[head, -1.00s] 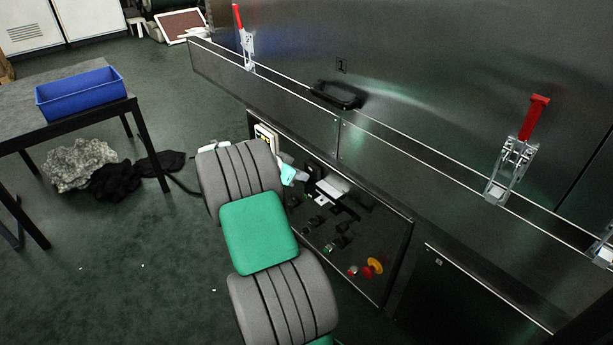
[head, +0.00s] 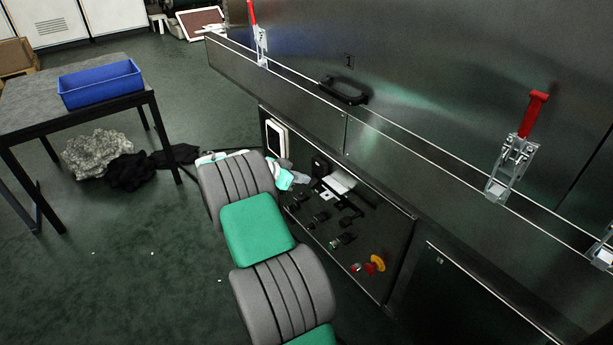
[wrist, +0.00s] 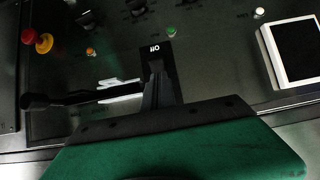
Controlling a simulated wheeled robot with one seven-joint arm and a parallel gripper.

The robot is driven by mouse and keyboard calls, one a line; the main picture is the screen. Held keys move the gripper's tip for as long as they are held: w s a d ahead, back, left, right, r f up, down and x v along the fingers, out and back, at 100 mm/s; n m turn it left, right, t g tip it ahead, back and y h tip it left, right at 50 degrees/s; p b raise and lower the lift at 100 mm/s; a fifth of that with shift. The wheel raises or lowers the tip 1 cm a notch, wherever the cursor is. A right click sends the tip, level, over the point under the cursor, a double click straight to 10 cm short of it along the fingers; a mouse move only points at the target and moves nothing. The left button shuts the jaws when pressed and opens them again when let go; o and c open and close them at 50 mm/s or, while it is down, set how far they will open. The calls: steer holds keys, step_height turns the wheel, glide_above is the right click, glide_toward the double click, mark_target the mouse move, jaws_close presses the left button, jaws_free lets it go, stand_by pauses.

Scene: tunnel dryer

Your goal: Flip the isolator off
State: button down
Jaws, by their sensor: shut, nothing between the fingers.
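The isolator is on the dark control panel (head: 377,232) of the dryer. Its black lever (wrist: 70,98) lies nearly level in the wrist view, reaching left from beside my fingers, with a pale plate behind it. An OFF label (wrist: 154,48) reads upside down there, just beyond my fingertips; it also shows as a small white plate in the head view (head: 327,196). My gripper (wrist: 157,72) is shut and empty, in front of the panel near the label. I cannot tell whether it touches the lever. My arm partly hides the panel's left side in the head view.
A red and yellow emergency stop (head: 375,264) and several black knobs share the panel. A white-framed screen (head: 275,138) is at its left. A ledge with red-handled clamps (head: 533,114) runs above.

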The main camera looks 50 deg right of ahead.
steer(key=shift+s+d+r, duration=0.1)
steer(key=shift+s+d, duration=0.1)
steer(key=shift+d, duration=0.1)
steer(key=shift+r+p, duration=0.5)
steer(key=shift+r, duration=0.35)
steer(key=w+a+f+b, duration=0.1)
steer(key=w+a+f, duration=0.1)
steer(key=a, duration=0.7)
steer(key=shift+a+f+b, duration=0.2)
steer(key=shift+f+b, duration=0.1)
steer(key=shift+f, duration=0.1)
steer(key=shift+w, duration=0.1)
